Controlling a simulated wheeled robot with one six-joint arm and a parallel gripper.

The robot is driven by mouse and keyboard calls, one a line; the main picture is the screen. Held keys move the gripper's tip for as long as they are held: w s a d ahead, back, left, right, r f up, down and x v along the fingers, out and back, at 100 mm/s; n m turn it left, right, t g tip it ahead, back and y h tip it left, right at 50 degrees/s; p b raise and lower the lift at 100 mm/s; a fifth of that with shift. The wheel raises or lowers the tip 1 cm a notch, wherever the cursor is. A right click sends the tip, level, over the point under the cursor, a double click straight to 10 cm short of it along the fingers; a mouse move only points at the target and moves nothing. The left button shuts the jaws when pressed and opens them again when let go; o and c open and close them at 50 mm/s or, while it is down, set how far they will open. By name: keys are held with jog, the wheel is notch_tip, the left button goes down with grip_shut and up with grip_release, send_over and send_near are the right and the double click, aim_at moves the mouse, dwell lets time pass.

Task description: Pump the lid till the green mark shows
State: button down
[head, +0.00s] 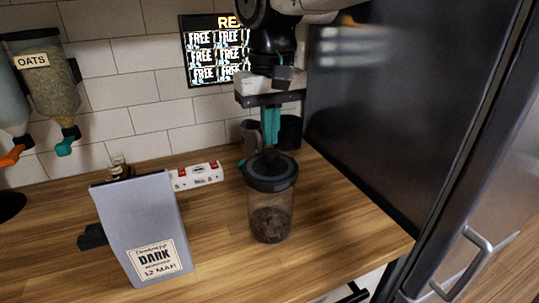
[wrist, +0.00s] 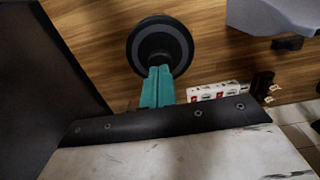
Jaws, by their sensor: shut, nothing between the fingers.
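A clear canister (head: 270,212) with dark contents at its bottom stands upright on the wooden counter. Its round dark lid (head: 269,172) is on top; the lid also shows in the wrist view (wrist: 160,28). No green mark can be made out on the lid. My gripper (head: 271,142) is shut and empty, its teal fingers pointing down just above or at the lid. In the wrist view the fingertips (wrist: 160,72) overlap the lid's near part. I cannot tell whether they touch it.
A grey bag labelled DARK (head: 145,230) stands to the left. A white-and-red power strip (head: 196,176) lies behind it. Dark cups (head: 289,131) stand behind the canister. A tall dark cabinet (head: 400,110) rises at the right. An oats dispenser (head: 48,80) hangs at the left. The counter in front is clear.

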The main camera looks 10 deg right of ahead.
jog(key=shift+f, duration=1.35)
dwell(0.3)
jog(key=shift+r, duration=3.5)
jog(key=shift+f, duration=2.2)
